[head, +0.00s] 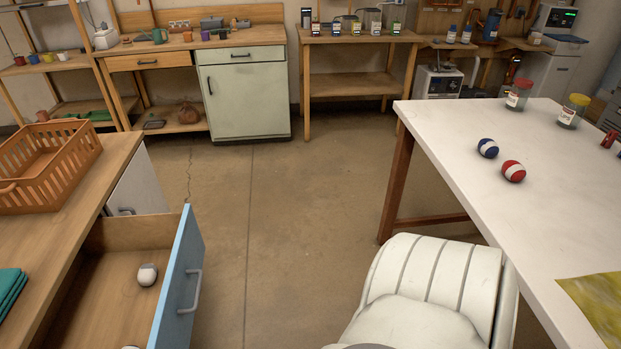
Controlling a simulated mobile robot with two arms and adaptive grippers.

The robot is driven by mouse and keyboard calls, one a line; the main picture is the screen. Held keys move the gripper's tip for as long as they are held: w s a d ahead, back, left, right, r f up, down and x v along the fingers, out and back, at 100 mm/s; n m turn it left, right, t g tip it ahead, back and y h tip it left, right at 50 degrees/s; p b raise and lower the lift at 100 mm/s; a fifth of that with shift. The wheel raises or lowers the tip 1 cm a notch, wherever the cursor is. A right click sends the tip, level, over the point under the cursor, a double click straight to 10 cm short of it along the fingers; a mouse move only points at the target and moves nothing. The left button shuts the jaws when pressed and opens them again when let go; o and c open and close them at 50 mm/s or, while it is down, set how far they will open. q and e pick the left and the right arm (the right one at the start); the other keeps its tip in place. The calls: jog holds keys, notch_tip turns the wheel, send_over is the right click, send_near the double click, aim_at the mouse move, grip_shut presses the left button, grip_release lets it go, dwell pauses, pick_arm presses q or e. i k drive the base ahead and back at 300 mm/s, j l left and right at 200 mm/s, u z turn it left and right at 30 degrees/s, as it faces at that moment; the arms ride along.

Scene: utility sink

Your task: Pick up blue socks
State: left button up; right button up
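A rolled ball with blue and white bands, which looks like the blue socks (487,148), rests on the white table (465,165) at the right, near its left edge. A similar red and white ball (513,171) lies just in front of it and to the right, apart from it or nearly touching. Neither of my grippers shows in the head view, so I cannot see whether they are open or shut.
An open drawer (181,285) with a blue front juts out at the lower left, holding a small grey-white ball (147,274). An orange basket (45,165) stands on the left counter. A white ribbed shape (430,285) fills the bottom centre. The middle floor is clear.

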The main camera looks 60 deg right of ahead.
aim_at(488, 149)
jog(key=l+z, duration=0.1)
jog(key=z, duration=2.95)
